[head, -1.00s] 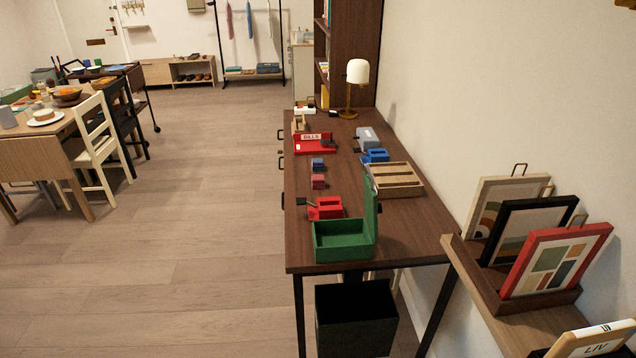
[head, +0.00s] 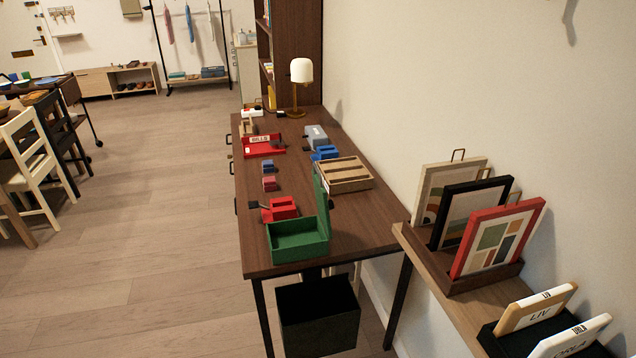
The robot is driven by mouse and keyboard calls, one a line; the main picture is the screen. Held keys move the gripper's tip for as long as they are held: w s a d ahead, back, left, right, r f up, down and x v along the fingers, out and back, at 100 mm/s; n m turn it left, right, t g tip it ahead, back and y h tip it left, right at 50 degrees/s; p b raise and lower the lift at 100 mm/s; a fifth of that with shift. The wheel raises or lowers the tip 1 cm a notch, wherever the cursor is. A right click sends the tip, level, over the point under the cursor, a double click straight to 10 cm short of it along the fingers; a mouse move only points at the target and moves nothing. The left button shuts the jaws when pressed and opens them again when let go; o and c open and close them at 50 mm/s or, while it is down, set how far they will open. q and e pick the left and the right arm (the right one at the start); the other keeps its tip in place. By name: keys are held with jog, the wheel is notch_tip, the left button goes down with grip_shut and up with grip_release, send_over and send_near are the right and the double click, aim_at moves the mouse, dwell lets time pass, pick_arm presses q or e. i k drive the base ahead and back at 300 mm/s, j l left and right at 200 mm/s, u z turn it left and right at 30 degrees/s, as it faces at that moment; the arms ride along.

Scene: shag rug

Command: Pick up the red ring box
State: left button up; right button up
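On the dark brown desk (head: 345,222) in the head view, a small red box (head: 269,184) that looks like the ring box sits near the left edge. It is just in front of a similar small blue box (head: 267,167). A larger bright red object (head: 280,209) with a dark part on its left lies nearer to me, behind the open green box (head: 298,241). Neither of my grippers is in view.
A red tray (head: 263,147), a slatted wooden box (head: 344,175), a blue object (head: 324,153) and a lamp (head: 301,75) stand on the desk. A black bin (head: 318,318) is below. A shelf with frames (head: 497,240) is at right. Open floor (head: 160,200) lies left.

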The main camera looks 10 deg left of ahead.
aim_at(269, 183)
jog(key=i+j+z, duration=0.1)
jog(key=z, duration=0.3)
jog(key=j+z, duration=0.55)
jog(key=z, duration=0.3)
jog(key=j+z, duration=0.3)
jog(key=j, duration=0.2)
jog(key=k+j+z, duration=0.1)
jog(key=j+z, duration=0.2)
jog(key=j, duration=0.2)
jog(key=k+j+z, duration=0.1)
jog(key=j, duration=0.25)
jog(key=k+j, duration=0.1)
jog(key=j, duration=0.25)
jog(key=k+j+z, duration=0.15)
jog(key=j, duration=0.2)
